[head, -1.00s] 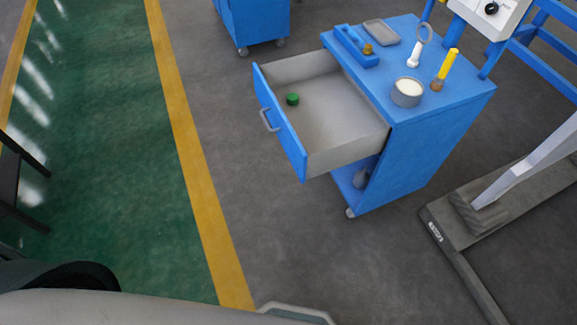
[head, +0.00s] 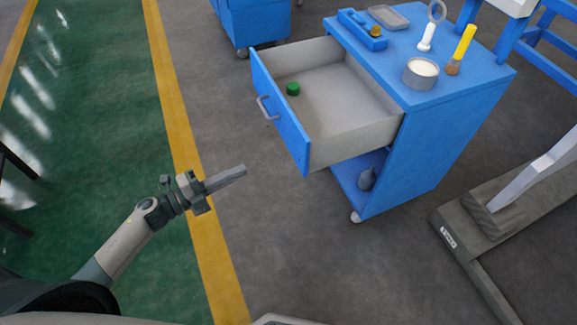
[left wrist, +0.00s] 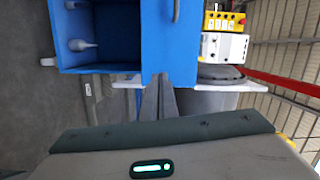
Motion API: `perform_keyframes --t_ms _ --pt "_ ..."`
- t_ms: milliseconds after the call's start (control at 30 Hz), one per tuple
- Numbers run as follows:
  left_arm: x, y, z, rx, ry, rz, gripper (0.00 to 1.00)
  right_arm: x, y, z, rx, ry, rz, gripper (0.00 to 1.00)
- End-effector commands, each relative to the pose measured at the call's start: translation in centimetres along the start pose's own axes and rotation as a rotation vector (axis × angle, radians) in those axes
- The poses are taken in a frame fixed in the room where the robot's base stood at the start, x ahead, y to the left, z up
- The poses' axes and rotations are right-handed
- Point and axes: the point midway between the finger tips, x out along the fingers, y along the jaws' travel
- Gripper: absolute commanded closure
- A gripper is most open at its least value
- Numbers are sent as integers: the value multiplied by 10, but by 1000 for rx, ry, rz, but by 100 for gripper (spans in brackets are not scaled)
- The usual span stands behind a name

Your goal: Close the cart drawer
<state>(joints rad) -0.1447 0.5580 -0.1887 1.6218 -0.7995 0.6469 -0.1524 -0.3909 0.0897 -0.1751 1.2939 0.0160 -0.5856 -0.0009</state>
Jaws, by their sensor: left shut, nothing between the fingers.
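The blue cart (head: 440,125) stands right of centre in the head view. Its drawer (head: 357,97) is pulled out toward the left, with a blue front (head: 283,118) and a grey handle (head: 267,108). A small green object (head: 293,89) lies inside the drawer. My left gripper (head: 240,171) is shut and empty, left of and below the drawer front, apart from it in the head view. In the left wrist view the shut fingers (left wrist: 159,84) overlap the lower edge of the blue drawer front (left wrist: 155,40); contact cannot be told. My right gripper is not in view.
On the cart top are a white-filled cup (head: 421,74), a yellow-handled brush (head: 462,48), a grey tray (head: 389,17) and a blue holder (head: 362,31). Another blue cart (head: 254,22) stands behind. A grey stand base (head: 480,222) lies at right. Floor left of the drawer is clear.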

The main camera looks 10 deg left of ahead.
Motion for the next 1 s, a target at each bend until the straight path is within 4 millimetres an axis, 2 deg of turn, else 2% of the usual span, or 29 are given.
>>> perform_keyframes --t_ms 100,200,667,867,1000 --pt "3 -16 -22 122 118 1 100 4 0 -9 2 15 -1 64" --pt "3 -23 -31 164 160 4 100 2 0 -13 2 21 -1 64" --pt "6 -26 -32 168 164 3 100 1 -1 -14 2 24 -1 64" --pt "20 -26 -35 166 164 2 100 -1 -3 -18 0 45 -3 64" --pt "39 -27 -38 165 163 1 100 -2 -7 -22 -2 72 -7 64"
